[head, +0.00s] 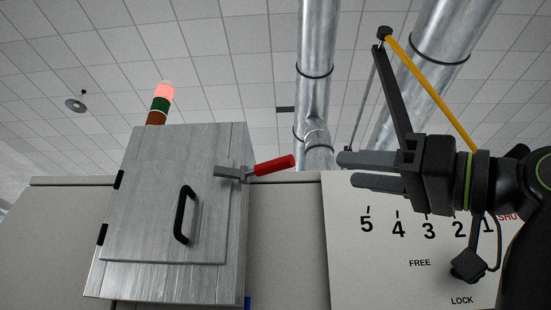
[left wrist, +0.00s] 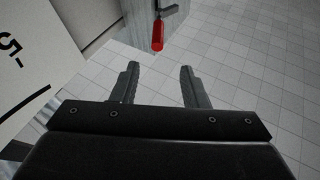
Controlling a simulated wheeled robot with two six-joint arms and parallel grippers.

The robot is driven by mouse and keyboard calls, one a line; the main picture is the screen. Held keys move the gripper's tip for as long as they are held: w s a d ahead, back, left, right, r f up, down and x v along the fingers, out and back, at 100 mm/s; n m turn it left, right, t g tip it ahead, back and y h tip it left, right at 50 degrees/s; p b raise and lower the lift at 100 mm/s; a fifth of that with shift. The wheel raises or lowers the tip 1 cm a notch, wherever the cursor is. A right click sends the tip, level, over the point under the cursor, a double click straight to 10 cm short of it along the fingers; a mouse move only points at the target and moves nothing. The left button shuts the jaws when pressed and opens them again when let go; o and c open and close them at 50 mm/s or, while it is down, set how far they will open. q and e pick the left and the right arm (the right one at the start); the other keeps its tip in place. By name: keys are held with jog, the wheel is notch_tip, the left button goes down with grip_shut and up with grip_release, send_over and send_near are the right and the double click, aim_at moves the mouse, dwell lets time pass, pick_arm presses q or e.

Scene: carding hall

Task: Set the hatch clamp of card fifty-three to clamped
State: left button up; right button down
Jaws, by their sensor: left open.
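The hatch clamp is a grey metal bracket with a red handle (head: 274,165) at the upper right edge of the grey hatch box (head: 165,240). Its handle sticks out to the right, tilted slightly up, past the box edge. In the left wrist view the red handle (left wrist: 158,33) hangs ahead of the fingertips, between their lines. My left gripper (head: 347,170) is open and empty, to the right of the handle and apart from it, fingers pointing left. It also shows in the left wrist view (left wrist: 159,68). My right gripper is not in view.
The hatch door has a black pull handle (head: 183,215). A lit red signal lamp (head: 163,91) rises behind the box. A white scale plate (head: 390,275) marked with numbers, FREE and LOCK lies below my gripper. A yellow rod (head: 430,85) slants above it. Space between fingertips and handle looks clear.

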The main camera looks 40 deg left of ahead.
aim_at(294, 165)
pick_arm(q)
jog(key=p+x, duration=0.4)
jog(key=x, duration=0.9)
jog(key=shift+w+a+r+p, duration=0.15)
jog(key=shift+a+r+p, duration=0.05)
jog(key=shift+p, duration=0.15)
jog(key=shift+w+a+r, duration=0.1)
jog(key=shift+a+r, duration=0.05)
jog(key=shift+a, duration=0.35)
jog(key=c, duration=0.8)
grip_shut()
